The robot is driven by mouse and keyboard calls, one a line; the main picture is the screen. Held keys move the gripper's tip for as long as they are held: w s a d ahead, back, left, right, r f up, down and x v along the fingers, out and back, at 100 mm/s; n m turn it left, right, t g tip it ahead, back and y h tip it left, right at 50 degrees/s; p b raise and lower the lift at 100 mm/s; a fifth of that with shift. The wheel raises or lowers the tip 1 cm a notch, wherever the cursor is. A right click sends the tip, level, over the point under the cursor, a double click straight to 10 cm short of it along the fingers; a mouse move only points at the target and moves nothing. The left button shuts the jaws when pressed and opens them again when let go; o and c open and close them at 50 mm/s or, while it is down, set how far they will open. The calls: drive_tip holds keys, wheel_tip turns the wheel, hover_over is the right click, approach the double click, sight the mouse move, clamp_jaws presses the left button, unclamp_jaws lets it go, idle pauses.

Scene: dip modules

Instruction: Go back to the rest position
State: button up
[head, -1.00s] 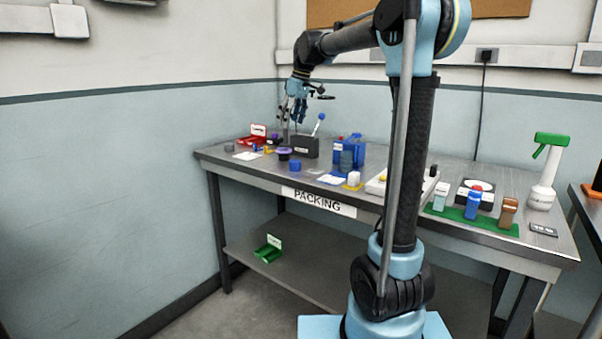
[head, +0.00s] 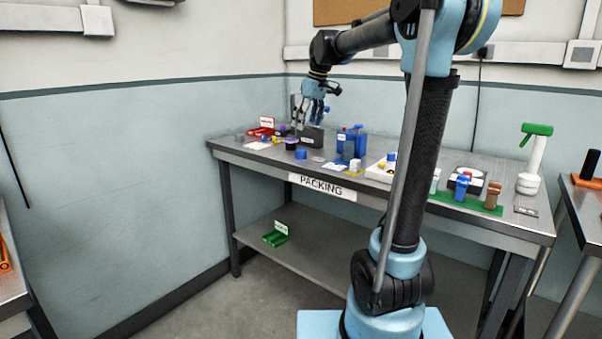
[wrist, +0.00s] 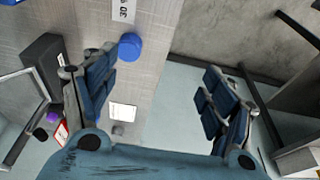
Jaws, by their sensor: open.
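My gripper (head: 314,115) is above the back left part of the packing table (head: 240,151), near a dark grey box (head: 312,137). In the wrist view my gripper (wrist: 160,88) shows its two blue fingers wide apart with nothing between them but the table edge and a white card (wrist: 122,112) below. A blue round piece (wrist: 131,46) lies on the table beside the left finger in that view. The dark box also shows at the left of the wrist view (wrist: 45,62).
On the table stand a red bin (head: 262,128), blue containers (head: 354,141), a green mat (head: 465,204) with small bottles, and a spray bottle (head: 532,160). A green bin (head: 276,237) sits on the lower shelf. Other tables stand at the far left and right (head: 585,190).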

drive_tip(key=s+d+f+m, duration=0.2)
drive_tip(key=s+d+f, duration=0.2)
drive_tip(key=s, duration=0.2)
drive_tip(key=s+d+f+m+h, duration=0.1)
drive_tip(key=s+d+f+m, duration=0.1)
drive_tip(key=s+d+f, duration=0.35)
drive_tip(key=s+d+f+m, duration=0.1)
drive_tip(key=s+d+f, duration=0.1)
drive_tip(key=s, duration=0.6)
drive_tip(key=s+d+f+m, duration=0.2)
drive_tip(key=s+f, duration=0.5)
drive_tip(key=f, duration=0.1)
drive_tip(key=s+d+f+m+h, duration=0.1)
drive_tip(key=s+d+f+m, duration=0.2)
drive_tip(key=s+f, duration=0.5)
drive_tip(key=shift+s+d+f, duration=0.15)
drive_tip(key=shift+d+f, duration=0.05)
drive_tip(key=shift+f, duration=0.4)
drive_tip(key=shift+w+f, duration=0.2)
drive_tip(key=shift+w, duration=0.25)
drive_tip(key=shift+c, duration=0.4)
